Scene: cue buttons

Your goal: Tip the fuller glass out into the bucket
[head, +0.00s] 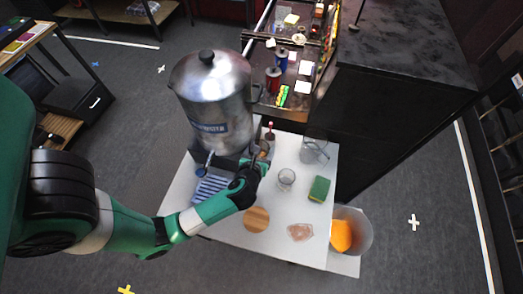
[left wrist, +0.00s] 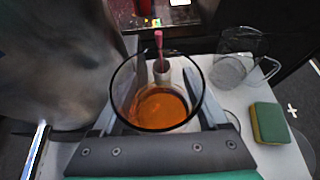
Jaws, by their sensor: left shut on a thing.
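My left gripper (head: 258,164) is shut on a glass of orange liquid (left wrist: 160,106), next to the big metal urn. In the left wrist view the glass looks upright, between my fingers (left wrist: 160,118); in the head view it is mostly hidden by my gripper. A second clear glass (head: 286,179) stands on the white table to the right of my gripper and looks empty or nearly so. The grey bucket (head: 363,235), with something orange inside, is beyond the table's right edge, low down. My right gripper is not in view.
The metal urn (head: 212,95) stands close on the left. A clear jug (head: 314,152), a green and yellow sponge (head: 319,189), a round wooden coaster (head: 256,219) and a pinkish flat piece (head: 300,232) occupy the white table (head: 222,229). A dark counter rises behind.

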